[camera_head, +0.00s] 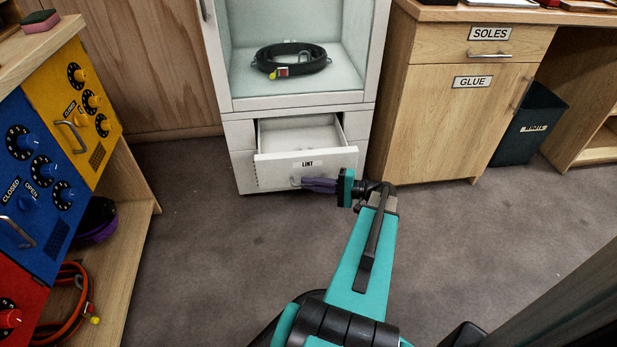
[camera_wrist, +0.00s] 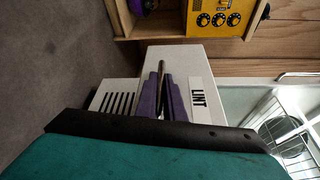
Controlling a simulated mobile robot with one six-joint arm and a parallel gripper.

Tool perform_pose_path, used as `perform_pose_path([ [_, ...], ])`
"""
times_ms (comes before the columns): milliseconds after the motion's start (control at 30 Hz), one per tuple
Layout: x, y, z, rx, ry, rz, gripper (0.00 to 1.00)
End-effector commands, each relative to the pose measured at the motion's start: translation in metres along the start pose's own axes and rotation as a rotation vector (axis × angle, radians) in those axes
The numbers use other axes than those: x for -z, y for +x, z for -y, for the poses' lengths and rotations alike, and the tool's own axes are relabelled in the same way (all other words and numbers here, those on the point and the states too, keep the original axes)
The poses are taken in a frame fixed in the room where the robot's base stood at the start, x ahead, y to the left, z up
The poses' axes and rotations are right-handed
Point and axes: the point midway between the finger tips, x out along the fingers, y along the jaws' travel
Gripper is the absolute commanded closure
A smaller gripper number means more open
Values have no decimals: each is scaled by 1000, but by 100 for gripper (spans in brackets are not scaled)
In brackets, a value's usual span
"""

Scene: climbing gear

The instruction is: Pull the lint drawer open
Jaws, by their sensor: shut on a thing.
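The lint drawer (camera_head: 270,172) is a white drawer with a LINT label, low in a white cabinet. It stands pulled out from the cabinet, and its inside shows from above and looks empty. Its front also shows in the wrist view (camera_wrist: 192,62), turned sideways. My gripper (camera_head: 300,184) has purple fingers and is at the drawer front, shut on the drawer's bar handle (camera_wrist: 161,75). Part of the handle is hidden between the fingers (camera_wrist: 163,98).
Above the drawer, a compartment holds a coiled black strap (camera_head: 291,66). A wooden cabinet (camera_head: 455,110) labelled SOLES and GLUE stands to the right, with a dark bin (camera_head: 528,125) beside it. Coloured dial panels (camera_head: 45,160) are on the left. The floor (camera_head: 215,245) before the drawer is clear.

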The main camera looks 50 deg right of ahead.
Motion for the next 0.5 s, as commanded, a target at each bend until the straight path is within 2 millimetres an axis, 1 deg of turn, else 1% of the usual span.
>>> perform_pose_path([
  [133, -5, -3, -1, 0, 0, -3, 100],
  [467, -5, -4, -1, 0, 0, -3, 100],
  [500, -5, -4, -1, 0, 0, -3, 90],
])
